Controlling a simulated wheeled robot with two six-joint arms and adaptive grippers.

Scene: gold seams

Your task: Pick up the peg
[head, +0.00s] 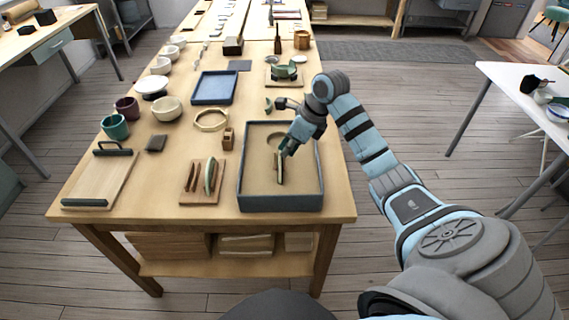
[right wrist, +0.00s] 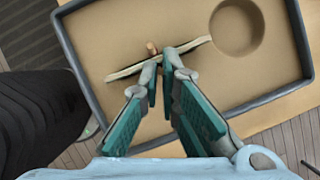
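The peg (right wrist: 151,47) shows in the right wrist view as a small brown wooden end just past my fingertips, by a long, pale, curved strip (right wrist: 198,43). The rest of the peg is hidden by the strip and fingers. My right gripper (right wrist: 161,62) points down into the dark-rimmed tray (right wrist: 83,75), its fingers a little apart with a narrow gap. I see no clear grip on the peg. In the head view the right gripper (head: 287,149) is over the tray (head: 280,202) beside the upright-looking strip (head: 279,170). The peg cannot be made out there. My left gripper is out of view.
The tray's floor has a round recess (right wrist: 237,27) close to the strip. Left of the tray stand a small wooden block (head: 228,139) and a board with curved pieces (head: 203,196). The table's front right corner is clear.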

